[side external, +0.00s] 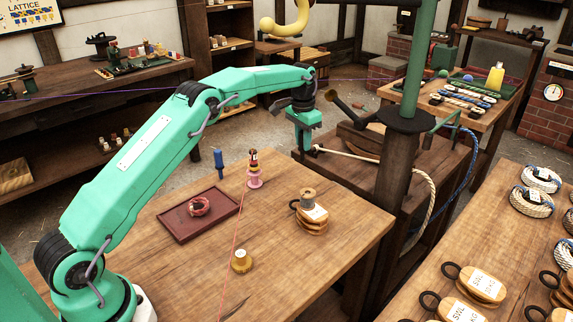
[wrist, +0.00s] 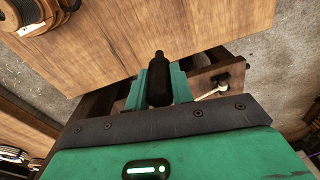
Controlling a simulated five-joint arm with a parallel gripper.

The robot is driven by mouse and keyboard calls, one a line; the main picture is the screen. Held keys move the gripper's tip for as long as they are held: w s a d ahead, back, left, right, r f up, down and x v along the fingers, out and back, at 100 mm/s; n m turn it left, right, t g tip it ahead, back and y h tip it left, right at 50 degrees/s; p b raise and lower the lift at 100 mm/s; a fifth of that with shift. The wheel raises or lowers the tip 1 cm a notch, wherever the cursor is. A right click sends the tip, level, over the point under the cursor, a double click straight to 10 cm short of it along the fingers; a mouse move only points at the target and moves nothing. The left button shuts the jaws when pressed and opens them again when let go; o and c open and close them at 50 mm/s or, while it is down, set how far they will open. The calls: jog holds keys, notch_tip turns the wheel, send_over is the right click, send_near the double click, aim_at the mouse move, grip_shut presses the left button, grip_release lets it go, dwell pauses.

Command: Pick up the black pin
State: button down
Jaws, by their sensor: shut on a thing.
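In the wrist view, the black pin (wrist: 158,82) stands between the two green fingers of my gripper (wrist: 161,88), its narrower neck and rounded top pointing away from the wrist. The fingers are shut on it. In the side view, my gripper (side external: 304,143) hangs beyond the far edge of the wooden table (side external: 345,240), in front of a dark wooden stand. The pin cannot be made out clearly there.
A green post (side external: 420,60) rises to the right.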

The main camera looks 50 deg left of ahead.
jog(key=s+d+r, duration=0.2)
jog(key=d+r, duration=0.2)
jog(key=d, duration=0.3)
jog(key=shift+s+r, duration=0.25)
jog(key=shift+d, duration=0.15)
